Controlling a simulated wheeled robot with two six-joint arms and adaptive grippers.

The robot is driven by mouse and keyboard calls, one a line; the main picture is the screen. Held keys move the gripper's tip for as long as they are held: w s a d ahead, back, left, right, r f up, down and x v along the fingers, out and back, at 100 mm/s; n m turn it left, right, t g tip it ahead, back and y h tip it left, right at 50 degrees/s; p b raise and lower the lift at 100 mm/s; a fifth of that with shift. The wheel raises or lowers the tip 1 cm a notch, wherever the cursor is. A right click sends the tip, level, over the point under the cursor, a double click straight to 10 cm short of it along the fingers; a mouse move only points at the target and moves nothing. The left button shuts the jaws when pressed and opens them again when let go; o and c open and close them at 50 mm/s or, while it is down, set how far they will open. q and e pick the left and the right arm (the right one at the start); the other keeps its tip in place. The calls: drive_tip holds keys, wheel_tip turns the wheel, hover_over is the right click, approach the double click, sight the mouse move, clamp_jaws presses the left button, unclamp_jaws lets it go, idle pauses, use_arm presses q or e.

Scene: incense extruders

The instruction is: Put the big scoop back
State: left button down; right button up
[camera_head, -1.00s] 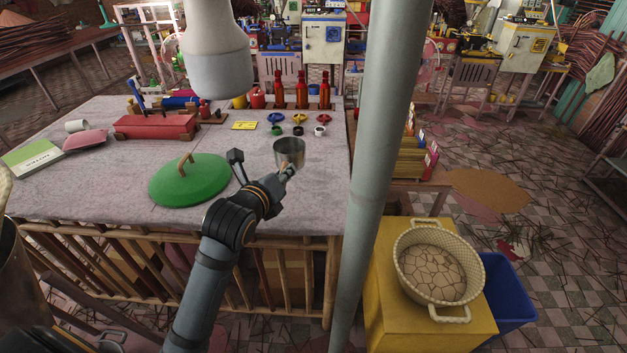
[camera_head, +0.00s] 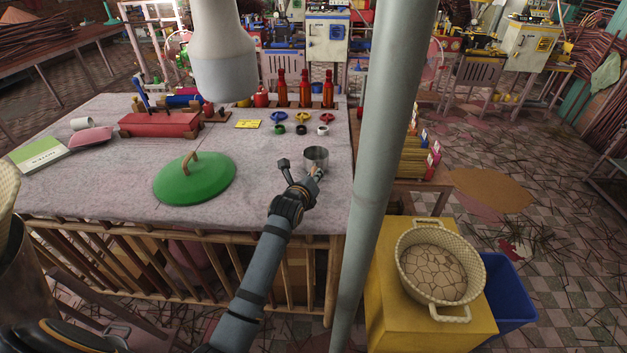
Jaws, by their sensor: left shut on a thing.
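My left gripper (camera_head: 314,174) is shut on the scoop's handle, with the cup beyond the fingers. The scoop shows over the right part of the grey-covered table (camera_head: 100,190), near its right edge. I cannot tell how far it is above the cloth. My right gripper is not in view.
A green lid (camera_head: 200,182) lies left of the scoop. Small coloured rings (camera_head: 301,118) and red bottles (camera_head: 305,90) stand behind it. A grey pole (camera_head: 376,170) rises at the right. A woven basket (camera_head: 440,265) sits on a yellow box (camera_head: 385,300).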

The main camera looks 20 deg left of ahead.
use_arm(q)
drive_tip(key=shift+f, duration=0.6)
drive_tip(key=shift+f, duration=0.1)
drive_tip(key=c, duration=1.2)
unclamp_jaws()
drive_tip(key=shift+s, duration=0.2)
drive_tip(key=v, duration=1.1)
drive_tip(key=shift+s+r, duration=0.3)
